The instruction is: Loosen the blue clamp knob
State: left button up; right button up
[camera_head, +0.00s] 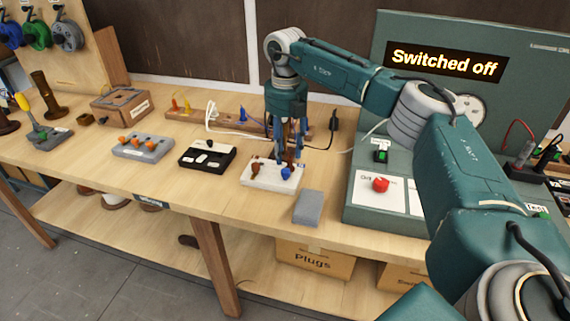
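The blue clamp knob (286,173) sits on the right part of a small white block (262,181) on the workbench. A brown knob (255,169) is to its left on the same block. My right gripper (288,160) points straight down just above and behind the blue knob, close to it. Whether the fingers touch the knob, and how far apart their tips are, is too small to tell. My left gripper is not in view.
A grey block (308,207) lies at the bench's front edge, beside the white block. A black box (206,157) and a grey box with orange knobs (142,146) stand to the left. A green-grey test panel reading "Switched off" (445,63) stands right, with a red button (380,185).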

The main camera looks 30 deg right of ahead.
aim_at(286, 169)
notch_tip(286, 169, down, 6)
jog(key=shift+p, duration=0.45)
grip_shut()
